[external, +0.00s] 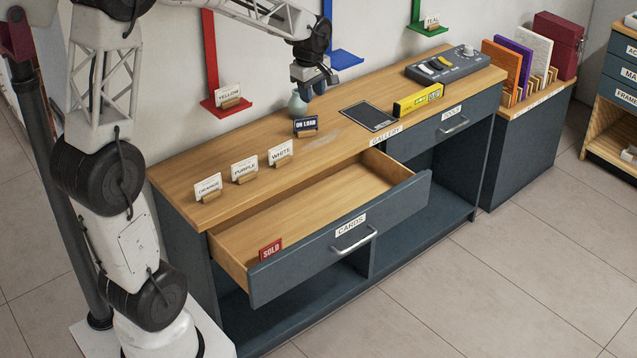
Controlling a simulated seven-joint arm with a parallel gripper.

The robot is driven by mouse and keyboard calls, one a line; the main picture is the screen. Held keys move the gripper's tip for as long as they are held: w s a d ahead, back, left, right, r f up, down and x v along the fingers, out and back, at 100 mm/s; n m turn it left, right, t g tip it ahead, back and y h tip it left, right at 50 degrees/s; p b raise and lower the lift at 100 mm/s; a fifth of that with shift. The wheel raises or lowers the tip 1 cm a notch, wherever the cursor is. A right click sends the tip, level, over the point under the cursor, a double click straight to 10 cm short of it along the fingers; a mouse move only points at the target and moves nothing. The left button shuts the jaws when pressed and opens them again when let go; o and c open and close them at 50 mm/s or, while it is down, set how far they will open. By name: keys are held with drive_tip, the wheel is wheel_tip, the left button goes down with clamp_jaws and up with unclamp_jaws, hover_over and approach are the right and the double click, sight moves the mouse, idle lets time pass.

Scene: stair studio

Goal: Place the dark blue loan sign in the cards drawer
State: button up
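The dark blue "ON LOAN" sign (306,126) stands upright on the wooden counter, in front of a small pale green vase. The cards drawer (330,244), labelled "CARDS", is pulled open at the front of the counter. A red "SOLD" sign (271,249) is inside it at the front left corner; the rest of its floor looks bare. My gripper (316,88) hangs above the counter, over the vase and a little above and behind the loan sign. It is apart from the sign. Its fingers are small and dark here, so their opening is unclear.
Small "ORANGE" (208,187), "PURPLE" (244,168) and "WHITE" (280,153) cards stand left of the loan sign. The vase (297,105) is close behind it. A dark flat panel (368,116), yellow level (418,100) and grey control box (447,64) lie to the right.

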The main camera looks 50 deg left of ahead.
drive_tip(key=w+a+f+n, duration=0.7)
drive_tip(key=w+a+f, duration=0.2)
drive_tip(key=a, duration=0.2)
drive_tip(key=n+g, duration=0.1)
drive_tip(key=n, duration=0.5)
approach(306, 130)
drive_tip(key=shift+w+a+r, duration=0.15)
drive_tip(key=shift+a+r, duration=0.05)
drive_tip(key=shift+a, duration=0.2)
drive_tip(key=shift+f+m, duration=0.1)
drive_tip(key=shift+m, duration=0.2)
drive_tip(key=shift+f, duration=1.2)
drive_tip(key=shift+f, duration=0.1)
drive_tip(key=shift+d+f, duration=0.2)
drive_tip(key=shift+f, duration=2.3)
drive_tip(key=shift+c, duration=0.3)
clamp_jaws()
